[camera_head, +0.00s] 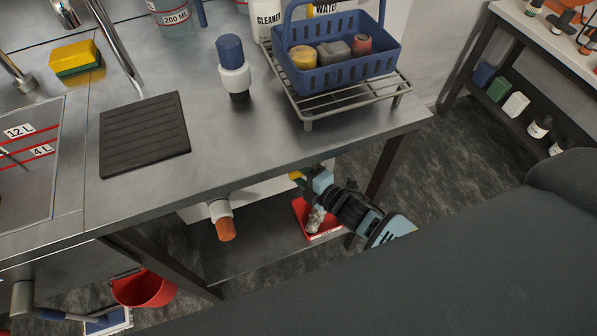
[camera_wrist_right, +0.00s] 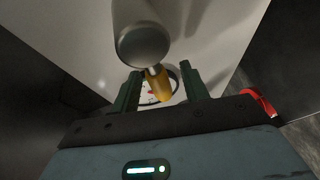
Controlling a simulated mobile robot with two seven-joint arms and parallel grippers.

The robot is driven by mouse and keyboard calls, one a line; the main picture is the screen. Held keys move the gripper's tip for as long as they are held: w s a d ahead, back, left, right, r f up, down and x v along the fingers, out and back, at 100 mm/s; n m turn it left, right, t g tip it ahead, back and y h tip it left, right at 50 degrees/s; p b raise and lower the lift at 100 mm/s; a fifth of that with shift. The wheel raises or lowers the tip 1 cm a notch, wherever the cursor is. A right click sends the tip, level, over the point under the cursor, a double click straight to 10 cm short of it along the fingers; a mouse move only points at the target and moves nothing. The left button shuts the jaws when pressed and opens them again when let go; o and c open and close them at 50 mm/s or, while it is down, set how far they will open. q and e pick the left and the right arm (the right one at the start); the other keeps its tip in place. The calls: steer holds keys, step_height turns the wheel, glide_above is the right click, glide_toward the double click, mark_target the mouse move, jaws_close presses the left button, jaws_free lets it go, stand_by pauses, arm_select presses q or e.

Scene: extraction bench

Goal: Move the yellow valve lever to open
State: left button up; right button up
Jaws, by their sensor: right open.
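The yellow valve lever (camera_wrist_right: 158,86) shows in the right wrist view below the round end of a grey pipe or valve body (camera_wrist_right: 143,46). A round dial plate shows partly behind the lever. My right gripper (camera_wrist_right: 161,76) is open, with one green finger on each side of the lever; I cannot tell whether either touches it. In the head view a small yellow part of the lever (camera_head: 295,175) shows beneath the bench edge, beside my right gripper (camera_head: 307,181). The rest of the valve is hidden by the bench and gripper. My left gripper is not in view.
The steel bench top (camera_head: 190,185) overhangs the valve area. An orange-ended pipe (camera_head: 226,229) hangs to the left. A red tray (camera_head: 327,234) lies below my right gripper, near a dark bench leg (camera_head: 389,168). A blue basket (camera_head: 345,80) stands on a rack above.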

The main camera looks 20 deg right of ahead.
jaws_close()
steer(key=shift+f, duration=0.1)
steer(key=f+n+h, duration=0.1)
steer(key=f+n+g, duration=0.1)
steer(key=n, duration=0.1)
steer(key=shift+d+h+p, duration=0.2)
steer(key=shift+h+p, duration=0.1)
steer(key=shift+h, duration=0.1)
steer(key=d+f+n+h, duration=0.3)
steer(key=d+n+h, duration=0.2)
steer(key=n+h, duration=0.2)
steer(key=shift+d+f+n+p, duration=0.3)
steer(key=shift+n, duration=0.8)
steer(key=shift+w, duration=0.1)
